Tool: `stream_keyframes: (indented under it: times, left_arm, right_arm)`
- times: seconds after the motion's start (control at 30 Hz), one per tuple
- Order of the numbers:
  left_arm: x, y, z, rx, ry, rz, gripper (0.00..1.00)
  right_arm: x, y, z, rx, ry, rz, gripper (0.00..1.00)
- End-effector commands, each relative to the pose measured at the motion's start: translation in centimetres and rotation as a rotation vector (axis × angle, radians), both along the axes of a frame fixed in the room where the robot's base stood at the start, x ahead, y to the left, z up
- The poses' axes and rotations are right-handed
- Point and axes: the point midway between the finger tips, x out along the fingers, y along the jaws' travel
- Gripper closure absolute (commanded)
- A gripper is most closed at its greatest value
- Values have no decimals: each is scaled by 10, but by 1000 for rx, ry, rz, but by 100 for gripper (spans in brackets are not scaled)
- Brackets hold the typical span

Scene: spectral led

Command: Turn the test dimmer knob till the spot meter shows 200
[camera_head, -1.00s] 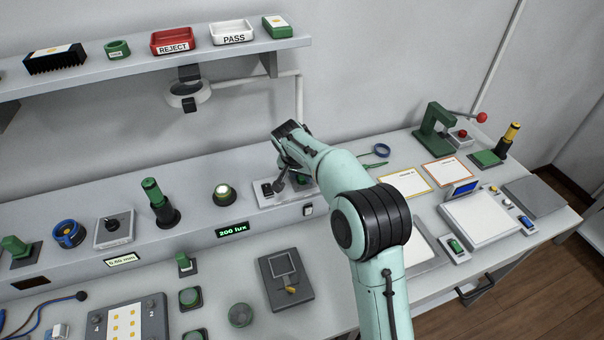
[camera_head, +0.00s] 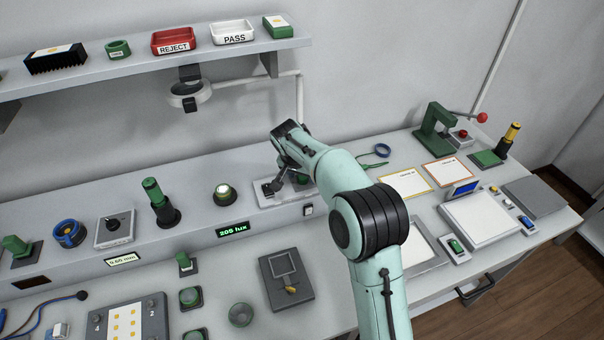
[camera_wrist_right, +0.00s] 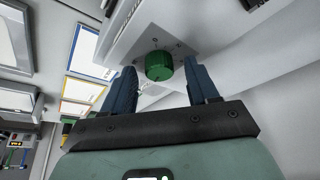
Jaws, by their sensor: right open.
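The green dimmer knob (camera_wrist_right: 158,66) sits on a pale plate in the right wrist view. In the head view a bit of its green (camera_head: 301,179) shows beside my gripper, which hides the rest. My right gripper (camera_head: 277,186) is open at the plate on the bench's raised ledge. In the wrist view its two dark fingers (camera_wrist_right: 160,74) stand apart on either side of the knob, with gaps visible. The spot meter display (camera_head: 233,229) on the ledge front reads 205 lux. A lit round lamp (camera_head: 225,194) stands above it. My left gripper is not in view.
A small switch (camera_head: 308,210) is on the ledge front below the knob plate. A ring lamp (camera_head: 188,92) hangs from the shelf (camera_head: 130,72). A green post (camera_head: 157,203) stands left of the lamp. A green press (camera_head: 435,132) stands at the right.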

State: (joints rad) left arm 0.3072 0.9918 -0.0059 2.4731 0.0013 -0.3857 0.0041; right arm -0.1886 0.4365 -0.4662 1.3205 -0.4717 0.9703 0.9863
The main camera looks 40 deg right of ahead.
Motion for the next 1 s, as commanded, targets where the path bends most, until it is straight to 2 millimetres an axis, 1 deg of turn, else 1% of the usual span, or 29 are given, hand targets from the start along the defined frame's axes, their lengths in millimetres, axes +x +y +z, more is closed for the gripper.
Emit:
stream_keyframes:
  times: [0.07,0.17,0.27,0.5,0.6,0.7,0.83,1.0]
  left_arm:
    - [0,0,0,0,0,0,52]
    - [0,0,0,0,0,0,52]
    - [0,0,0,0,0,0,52]
    - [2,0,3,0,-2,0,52]
    - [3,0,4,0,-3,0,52]
    - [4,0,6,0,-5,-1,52]
    - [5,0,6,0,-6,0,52]
    - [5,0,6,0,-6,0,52]
  right_arm:
    - [0,2,4,0,-1,0,41]
    - [-2,6,15,1,-4,2,41]
    - [-6,12,33,2,-5,3,41]
    - [-17,30,84,1,-6,1,41]
    - [-20,36,101,1,-5,2,41]
    - [-23,41,114,1,-5,2,41]
    - [-25,43,122,1,-3,1,41]
    - [-26,44,124,0,-1,0,41]
